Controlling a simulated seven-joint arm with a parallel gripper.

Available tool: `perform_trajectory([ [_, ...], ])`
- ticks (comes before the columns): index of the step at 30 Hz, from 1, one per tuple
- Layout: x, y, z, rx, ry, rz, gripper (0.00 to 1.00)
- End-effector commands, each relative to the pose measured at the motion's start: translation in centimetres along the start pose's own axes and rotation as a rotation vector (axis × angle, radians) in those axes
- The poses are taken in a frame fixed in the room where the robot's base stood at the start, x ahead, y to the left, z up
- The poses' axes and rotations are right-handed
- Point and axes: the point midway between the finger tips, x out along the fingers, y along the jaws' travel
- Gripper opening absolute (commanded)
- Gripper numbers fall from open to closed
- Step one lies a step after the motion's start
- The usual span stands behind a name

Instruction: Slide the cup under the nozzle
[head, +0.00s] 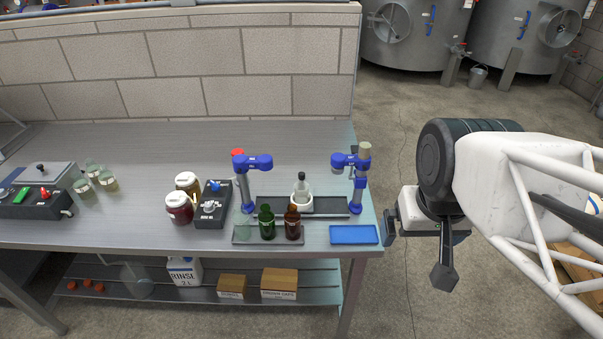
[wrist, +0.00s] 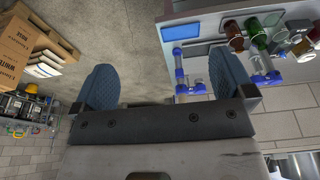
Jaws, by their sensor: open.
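The left blue stand (head: 243,185) has an arm reaching right and a red top. The right blue stand (head: 357,190) has an arm reaching left and a tan top. Either arm may carry the nozzle; its tip is too small to make out. My gripper (head: 417,258) is open and empty, off the bench's right edge and apart from the cup. Its two fingers also show in the wrist view (wrist: 165,88).
A green bottle (head: 267,225) and a brown bottle (head: 293,225) stand in front of the rail. A blue tray (head: 353,235) lies at the bench's front right corner. Jars (head: 179,208) and a control box (head: 212,208) stand left. Floor around my gripper looks clear.

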Motion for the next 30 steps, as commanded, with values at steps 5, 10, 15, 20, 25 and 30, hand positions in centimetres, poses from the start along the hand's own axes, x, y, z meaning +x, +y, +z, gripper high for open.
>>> perform_trajectory([
  [5,0.0,0.0,0.0,0.000,0.000,0.000,0.94],
  [10,0.0,-0.1,-0.4,-0.004,-0.002,-0.001,0.68],
  [15,0.1,-0.4,-1.9,-0.019,-0.008,-0.003,0.51],
  [20,0.3,-0.9,-4.5,-0.046,-0.020,-0.006,0.51],
  [25,0.8,-1.8,-8.0,-0.082,-0.034,-0.011,0.51],
  [30,1.6,-2.8,-11.5,-0.118,-0.047,-0.015,0.51],
])
